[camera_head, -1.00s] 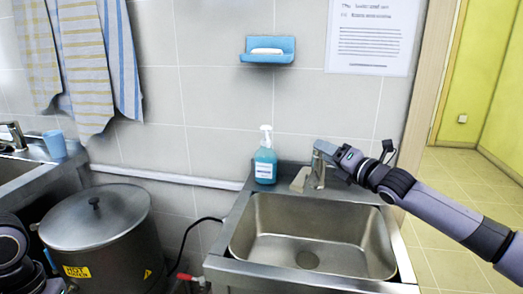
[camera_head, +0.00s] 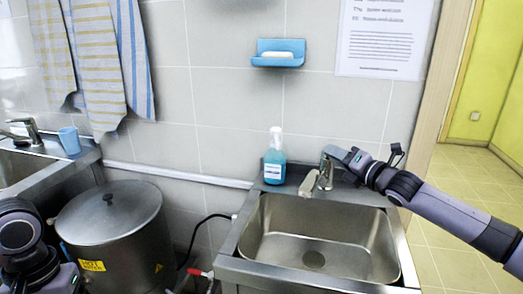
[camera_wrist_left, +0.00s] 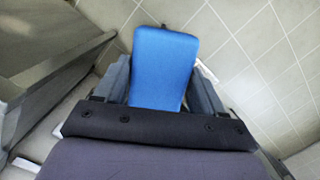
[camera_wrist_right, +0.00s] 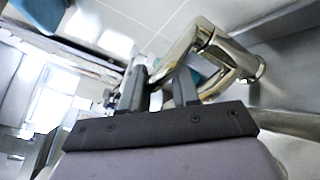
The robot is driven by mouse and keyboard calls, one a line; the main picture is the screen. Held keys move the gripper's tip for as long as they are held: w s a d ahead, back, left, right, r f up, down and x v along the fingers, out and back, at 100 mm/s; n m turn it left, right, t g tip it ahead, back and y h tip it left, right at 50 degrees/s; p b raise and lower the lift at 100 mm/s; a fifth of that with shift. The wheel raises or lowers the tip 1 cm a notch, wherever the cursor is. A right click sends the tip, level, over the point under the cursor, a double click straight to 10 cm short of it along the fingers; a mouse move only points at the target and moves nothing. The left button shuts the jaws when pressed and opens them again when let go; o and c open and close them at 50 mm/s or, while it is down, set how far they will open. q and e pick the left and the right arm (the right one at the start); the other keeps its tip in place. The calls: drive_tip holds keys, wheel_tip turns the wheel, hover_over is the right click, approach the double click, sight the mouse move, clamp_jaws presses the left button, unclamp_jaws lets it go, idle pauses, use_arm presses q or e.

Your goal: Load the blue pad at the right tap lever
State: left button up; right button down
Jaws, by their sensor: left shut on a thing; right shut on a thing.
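The blue pad (camera_wrist_left: 163,68) is between the fingers of my left gripper (camera_wrist_left: 160,88), which is shut on it in the left wrist view. The left gripper's fingers and the pad do not show in the head view; only my left arm shows at lower left. The right tap (camera_head: 322,178) stands at the back rim of the right sink. My right gripper (camera_head: 338,156) is at the top of this tap, shut on its lever. In the right wrist view the tap's metal body (camera_wrist_right: 222,55) is beside my right fingers (camera_wrist_right: 160,88); the lever itself is mostly hidden.
A soap bottle (camera_head: 274,158) stands left of the tap, behind the right sink (camera_head: 312,240). A lidded stockpot (camera_head: 108,215) stands between the two sinks. The left tap (camera_head: 32,130) and a blue cup (camera_head: 69,141) are at far left. A blue soap dish (camera_head: 278,60) hangs above.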

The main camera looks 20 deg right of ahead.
drive_tip(key=c, duration=0.9)
unclamp_jaws()
drive_tip(key=shift+w+a+r, duration=0.1)
drive_tip(key=shift+a+r, duration=0.05)
drive_tip(key=shift+r, duration=0.3)
drive_tip(key=shift+c, duration=0.2)
drive_tip(key=shift+f, duration=0.25)
use_arm(q)
drive_tip(key=shift+f, duration=0.25)
use_arm(e)
drive_tip(key=shift+s+d+f, duration=0.15)
drive_tip(key=shift+s+d, duration=0.1)
drive_tip(key=shift+s, duration=0.5)
use_arm(q)
drive_tip(key=shift+f+b, duration=0.75)
drive_tip(key=shift+b, duration=0.25)
drive_tip(key=shift+f+b, duration=1.25)
use_arm(e)
drive_tip(key=v, duration=1)
drive_tip(key=shift+s, duration=0.15)
